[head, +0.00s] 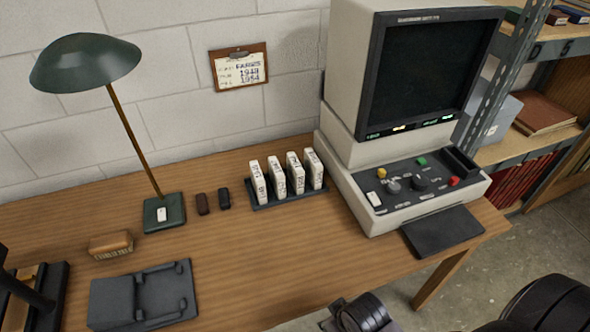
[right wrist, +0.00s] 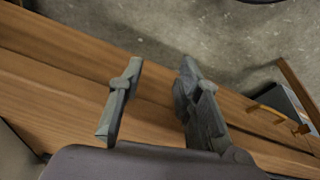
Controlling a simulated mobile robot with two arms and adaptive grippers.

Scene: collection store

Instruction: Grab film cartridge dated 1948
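Several white film cartridges stand upright in a row in a dark rack (head: 290,198) on the table, left of the reader machine. They are a leftmost cartridge (head: 258,182), two middle ones (head: 276,176) (head: 295,172), and a rightmost one (head: 313,168). Their spines carry dark writing too small to read, so I cannot tell which is dated 1948. In the right wrist view my right gripper (right wrist: 157,98) is open and empty, its fingers apart near the wooden table edge. No cartridge shows there. My left gripper is not in view.
The microfilm reader (head: 400,100) stands right of the rack. A green lamp (head: 85,62) stands left. A clipboard (head: 239,67) on the wall reads something like 1948 and 1954. The table (head: 250,265) is clear before the rack.

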